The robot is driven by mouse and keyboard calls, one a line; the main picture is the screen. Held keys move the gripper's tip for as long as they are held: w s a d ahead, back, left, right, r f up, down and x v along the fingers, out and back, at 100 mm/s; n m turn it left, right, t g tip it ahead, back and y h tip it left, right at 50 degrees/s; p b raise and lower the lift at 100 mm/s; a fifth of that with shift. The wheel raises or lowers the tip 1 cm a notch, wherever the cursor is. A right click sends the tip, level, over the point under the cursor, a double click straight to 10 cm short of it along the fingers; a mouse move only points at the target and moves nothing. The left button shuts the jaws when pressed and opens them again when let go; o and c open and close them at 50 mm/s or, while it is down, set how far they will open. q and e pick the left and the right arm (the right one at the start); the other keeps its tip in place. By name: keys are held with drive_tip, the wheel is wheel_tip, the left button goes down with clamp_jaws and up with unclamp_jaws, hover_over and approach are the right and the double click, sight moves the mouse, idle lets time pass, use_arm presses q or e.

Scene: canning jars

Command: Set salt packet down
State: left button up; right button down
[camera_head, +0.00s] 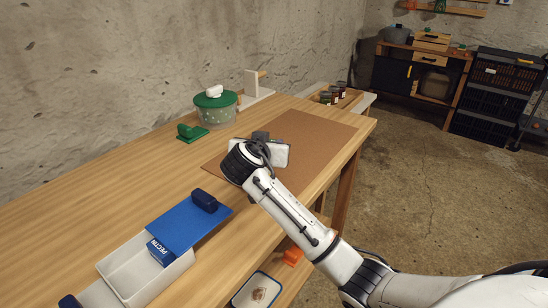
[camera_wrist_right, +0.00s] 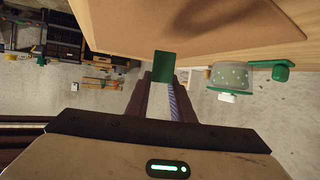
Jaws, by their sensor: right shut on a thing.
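The salt packet shows in the wrist view as a plain dark green piece (camera_wrist_right: 163,66) at the tips of my right gripper (camera_wrist_right: 162,84). The two dark fingers are closed on it. In the head view my right gripper (camera_head: 260,136) is over the brown board (camera_head: 310,132) on the wooden table. Its hand hides the packet there, so I cannot tell whether the packet touches the board. My left gripper is in neither view.
Beyond the hand stand a green-lidded spotted tub (camera_head: 216,112) and a green block (camera_head: 189,133). Nearer are a blue panel (camera_head: 187,227), a white bin (camera_head: 135,278) and a pectin box (camera_head: 159,252). A jar crate (camera_head: 343,99) stands at the far end. The board's right part is clear.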

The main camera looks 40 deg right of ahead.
drive_tip(key=shift+f, duration=2.55)
drive_tip(key=shift+f, duration=0.2)
drive_tip(key=c, duration=1.5)
unclamp_jaws()
drive_tip(key=shift+c, duration=0.2)
drive_tip(key=shift+r, duration=0.25)
drive_tip(key=v, duration=1.2)
drive_tip(key=shift+f, duration=0.1)
